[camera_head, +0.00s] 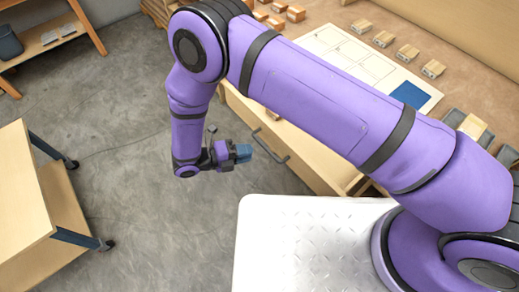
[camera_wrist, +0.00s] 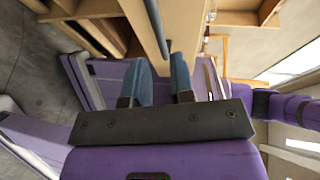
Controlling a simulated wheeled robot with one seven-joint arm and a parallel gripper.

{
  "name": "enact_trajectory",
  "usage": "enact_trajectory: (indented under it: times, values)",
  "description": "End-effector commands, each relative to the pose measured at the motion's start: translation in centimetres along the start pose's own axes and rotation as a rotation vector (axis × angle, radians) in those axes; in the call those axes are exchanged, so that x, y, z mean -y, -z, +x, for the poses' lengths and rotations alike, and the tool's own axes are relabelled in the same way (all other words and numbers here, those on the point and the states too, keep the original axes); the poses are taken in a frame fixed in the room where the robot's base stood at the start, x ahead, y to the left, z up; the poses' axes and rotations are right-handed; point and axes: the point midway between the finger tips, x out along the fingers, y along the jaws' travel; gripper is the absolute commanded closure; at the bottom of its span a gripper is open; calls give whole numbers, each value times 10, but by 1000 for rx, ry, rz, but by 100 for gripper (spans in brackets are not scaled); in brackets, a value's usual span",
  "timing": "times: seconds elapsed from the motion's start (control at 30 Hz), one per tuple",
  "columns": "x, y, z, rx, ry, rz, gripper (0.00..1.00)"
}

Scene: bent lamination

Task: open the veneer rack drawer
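The drawer handle (camera_head: 268,148) is a dark bar on the pale wooden front (camera_head: 300,148) below the bench top in the head view. My gripper (camera_head: 243,153) is just left of the handle, its blue fingers pointing toward it. In the wrist view the two blue fingers (camera_wrist: 160,78) stand apart with nothing gripped. A dark bar (camera_wrist: 156,25), which looks like the handle, runs down toward the gap between the fingertips. I cannot tell whether it lies between them or just beyond. My arm hides part of the bench front.
The bench top (camera_head: 455,35) holds wooden blocks (camera_head: 383,39), a pale board (camera_head: 335,45) and a blue square (camera_head: 410,95). A wooden cart (camera_head: 25,190) stands at left, and a shelf with a dark bin (camera_head: 8,42) is behind. Grey floor (camera_head: 110,110) lies clear between.

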Motion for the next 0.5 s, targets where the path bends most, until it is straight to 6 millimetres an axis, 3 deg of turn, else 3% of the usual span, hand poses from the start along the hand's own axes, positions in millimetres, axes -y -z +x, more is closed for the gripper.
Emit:
enact_trajectory:
  times: [0.2, 0.5]
  values:
    - [0, 0, -27, 0, 0, 1, 77]
    - [0, 0, -34, 0, 1, 0, 77]
